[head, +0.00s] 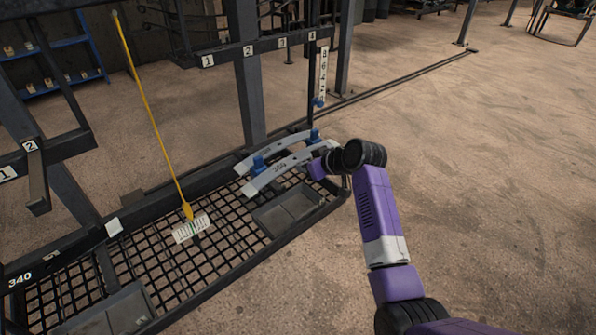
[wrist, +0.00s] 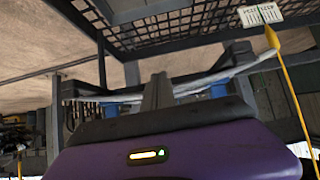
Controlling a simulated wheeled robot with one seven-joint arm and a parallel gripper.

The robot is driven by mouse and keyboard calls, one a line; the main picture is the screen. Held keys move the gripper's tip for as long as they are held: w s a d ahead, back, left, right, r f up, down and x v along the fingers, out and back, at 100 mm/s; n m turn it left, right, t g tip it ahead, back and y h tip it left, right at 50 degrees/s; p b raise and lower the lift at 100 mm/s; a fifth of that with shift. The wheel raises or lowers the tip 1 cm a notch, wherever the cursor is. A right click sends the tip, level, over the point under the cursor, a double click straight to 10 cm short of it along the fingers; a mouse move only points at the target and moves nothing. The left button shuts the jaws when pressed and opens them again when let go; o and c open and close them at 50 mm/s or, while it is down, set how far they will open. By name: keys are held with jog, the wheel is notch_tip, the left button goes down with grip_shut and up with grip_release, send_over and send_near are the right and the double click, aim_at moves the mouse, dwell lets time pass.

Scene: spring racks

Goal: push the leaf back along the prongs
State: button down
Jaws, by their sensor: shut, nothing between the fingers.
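Two pale grey curved leaves lie side by side on the rack: a front leaf (head: 290,165) with dark marking on it and a back leaf (head: 273,150). Blue pieces (head: 258,165) stand at the leaves near both ends. My gripper (wrist: 157,82) is shut and empty. In the head view its purple body (head: 318,169) is beside the right end of the front leaf, with its fingers mostly hidden. In the wrist view the fingers point at the middle of a pale leaf (wrist: 205,79), between two blue pieces; I cannot tell if they touch it.
A black mesh shelf (head: 150,258) lies below and left of the leaves, with a white label card (head: 191,229) and a yellow pointer (head: 155,120). A numbered rail (head: 265,47) and a dark post (head: 247,85) stand behind.

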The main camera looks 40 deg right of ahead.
jog(key=s+p, duration=0.3)
jog(key=s, duration=0.3)
jog(key=shift+d, duration=0.15)
dwell(0.3)
dwell(0.5)
jog(key=s+d+r+m+t+h, duration=0.2)
jog(key=d+r+m+t+h, duration=0.15)
jog(key=r+h, duration=0.2)
jog(key=s+a+n+y, duration=0.1)
jog(key=s+a, duration=0.8)
jog(key=s, duration=0.4)
jog(key=s+a+r+n+y, duration=0.1)
jog(key=s+a+y, duration=0.1)
jog(key=s+a, duration=0.8)
jog(key=s+a+r+n+y, duration=0.1)
jog(key=s+a+y, duration=0.1)
jog(key=s+a, duration=0.7)
jog(key=s+t, duration=0.1)
jog(key=s, duration=0.7)
jog(key=shift+a, duration=0.25)
jog(key=shift+s+r, duration=0.1)
